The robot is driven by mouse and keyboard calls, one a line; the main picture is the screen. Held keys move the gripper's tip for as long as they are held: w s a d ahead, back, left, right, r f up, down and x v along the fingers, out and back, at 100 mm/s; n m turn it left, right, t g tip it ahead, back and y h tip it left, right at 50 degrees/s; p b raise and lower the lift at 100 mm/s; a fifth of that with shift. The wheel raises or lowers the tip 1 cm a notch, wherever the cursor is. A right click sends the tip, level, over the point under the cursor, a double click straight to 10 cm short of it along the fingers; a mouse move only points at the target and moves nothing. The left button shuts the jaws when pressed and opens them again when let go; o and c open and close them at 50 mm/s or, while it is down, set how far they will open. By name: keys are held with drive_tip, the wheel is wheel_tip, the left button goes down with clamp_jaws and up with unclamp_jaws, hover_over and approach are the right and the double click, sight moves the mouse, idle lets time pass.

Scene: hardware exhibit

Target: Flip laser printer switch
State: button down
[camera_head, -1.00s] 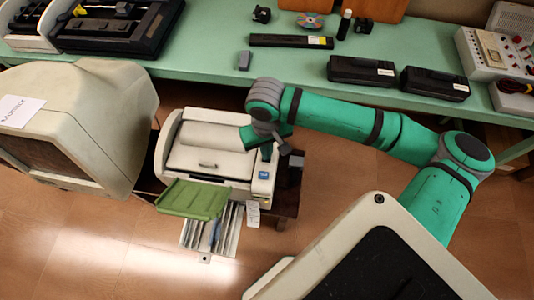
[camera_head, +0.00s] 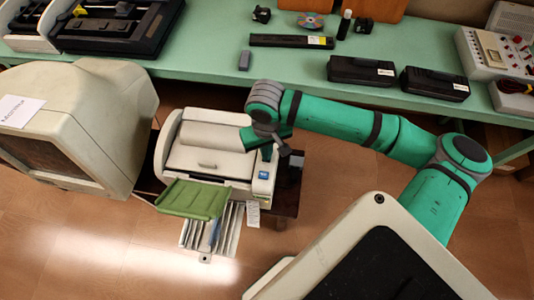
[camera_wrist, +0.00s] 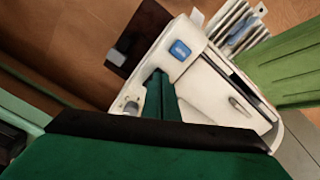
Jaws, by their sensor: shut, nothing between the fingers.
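The laser printer (camera_head: 208,160) is an off-white box with a green tray (camera_head: 196,197) at its front. It stands on a small dark stand beside the beige monitor. In the wrist view the printer (camera_wrist: 205,85) shows a blue panel (camera_wrist: 180,50) on its corner. A small grey round part (camera_wrist: 131,104) sits at the printer's edge, left of my fingers; I cannot tell if it is the switch. My gripper (camera_wrist: 158,78) is shut and empty, its green fingers over the printer's edge near the panel. Contact with the printer cannot be told.
The beige monitor (camera_head: 95,120) stands close to the left of the printer. A long green table (camera_head: 290,75) runs behind, holding black boxes and other devices. The dark stand (camera_head: 287,200) shows right of the printer.

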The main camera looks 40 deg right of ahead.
drive_tip(key=shift+f, duration=0.4)
idle(0.3)
wheel_tip(320, 180, up, 7)
idle(0.9)
idle(0.5)
